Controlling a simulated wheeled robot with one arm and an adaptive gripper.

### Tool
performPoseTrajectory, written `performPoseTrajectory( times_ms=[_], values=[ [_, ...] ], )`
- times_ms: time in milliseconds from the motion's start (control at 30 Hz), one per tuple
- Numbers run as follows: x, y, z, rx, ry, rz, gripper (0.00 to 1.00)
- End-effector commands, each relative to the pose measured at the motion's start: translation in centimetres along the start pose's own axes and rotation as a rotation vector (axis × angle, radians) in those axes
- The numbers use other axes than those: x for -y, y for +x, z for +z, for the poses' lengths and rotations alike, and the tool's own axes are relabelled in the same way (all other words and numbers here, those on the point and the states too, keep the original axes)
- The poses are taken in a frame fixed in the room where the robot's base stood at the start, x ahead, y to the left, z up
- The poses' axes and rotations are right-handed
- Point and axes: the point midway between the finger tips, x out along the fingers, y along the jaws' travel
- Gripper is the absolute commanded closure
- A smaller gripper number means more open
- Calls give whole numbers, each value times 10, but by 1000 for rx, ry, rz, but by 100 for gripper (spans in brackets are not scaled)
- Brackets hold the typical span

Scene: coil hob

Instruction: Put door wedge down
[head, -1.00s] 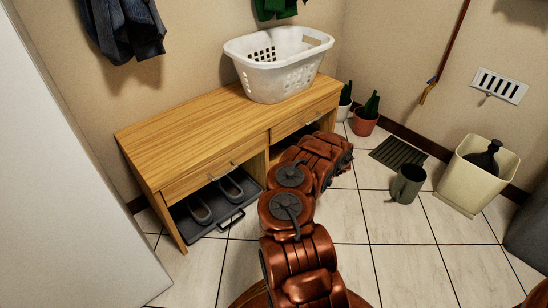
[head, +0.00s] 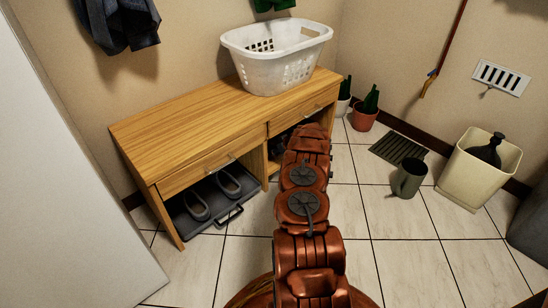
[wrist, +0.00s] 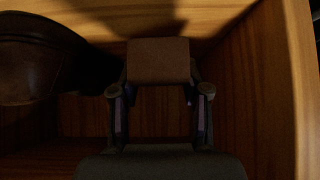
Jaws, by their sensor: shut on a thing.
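The door wedge (wrist: 158,61) shows in the wrist view as a brown block with a flat face. My gripper (wrist: 159,92) is shut on it, one finger on each side. Both are inside a wooden compartment of the bench (head: 215,112), with wood walls around them. Whether the wedge touches the compartment floor I cannot tell. In the head view my arm reaches into the bench's right-hand open compartment, and the arm and bench hide the gripper and wedge.
A dark shoe (wrist: 40,58) is close on the left in the wrist view. A compartment wall (wrist: 283,90) stands on the right. In the head view, a pull-out tray (head: 219,219) with grey shoes is left of my arm. A watering can (head: 408,178) stands on the floor to the right.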

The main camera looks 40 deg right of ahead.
Motion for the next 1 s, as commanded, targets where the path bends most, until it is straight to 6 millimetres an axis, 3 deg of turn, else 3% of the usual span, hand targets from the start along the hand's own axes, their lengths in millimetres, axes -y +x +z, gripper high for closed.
performPoseTrajectory(
  times_ms=[200,500,900,933,1000],
  values=[
    [-1,7,-8,-3,-1,3,90],
    [0,32,18,0,2,1,90],
    [0,34,19,0,1,1,90],
    [0,33,19,0,1,1,51],
    [0,33,19,-1,1,1,44]
  ],
)
